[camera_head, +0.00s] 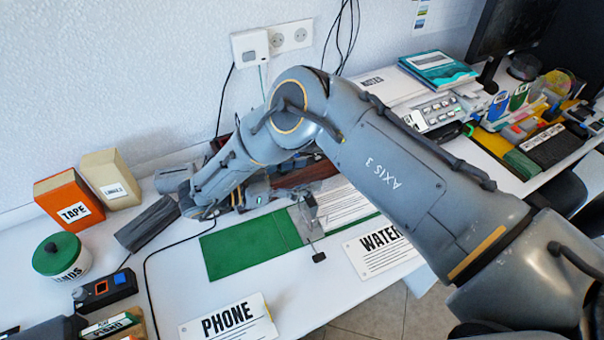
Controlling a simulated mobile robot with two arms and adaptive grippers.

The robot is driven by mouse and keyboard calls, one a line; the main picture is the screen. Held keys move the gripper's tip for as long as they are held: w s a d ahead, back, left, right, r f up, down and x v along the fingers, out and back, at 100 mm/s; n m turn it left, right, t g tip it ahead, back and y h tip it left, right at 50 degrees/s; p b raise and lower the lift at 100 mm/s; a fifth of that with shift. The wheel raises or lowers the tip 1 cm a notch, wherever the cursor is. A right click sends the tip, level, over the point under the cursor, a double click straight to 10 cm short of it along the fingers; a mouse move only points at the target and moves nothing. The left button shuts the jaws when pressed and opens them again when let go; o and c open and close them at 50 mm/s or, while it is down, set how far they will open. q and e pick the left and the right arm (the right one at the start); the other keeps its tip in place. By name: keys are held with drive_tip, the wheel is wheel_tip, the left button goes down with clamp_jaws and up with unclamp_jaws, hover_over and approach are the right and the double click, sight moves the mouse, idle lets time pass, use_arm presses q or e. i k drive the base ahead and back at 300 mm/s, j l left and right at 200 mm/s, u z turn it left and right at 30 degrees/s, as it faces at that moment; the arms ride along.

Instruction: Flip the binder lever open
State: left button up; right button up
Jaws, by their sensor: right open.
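A green binder (234,247) lies open on the white desk, with lined white paper (346,204) on its right side. Its metal lever mechanism (309,212) stands near the middle, and a thin lever with a dark end (319,256) reaches toward the desk's front. My right arm comes in from the right and bends back left over the binder. My right gripper (266,192) is low behind the binder, left of the mechanism. It is open and seems apart from the lever; its fingertips are small and partly lost among the things behind. My left gripper is not seen.
A WATER card (380,250) and a PHONE card (229,322) lie in front. An orange TAPE box (69,203), a LABELS box (111,180) and a green-lidded jar (62,258) stand left. A dark cable runs left of the binder. My arm hides part of the desk's middle.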

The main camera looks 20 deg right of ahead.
sight(320, 255)
drive_tip(key=k, duration=1)
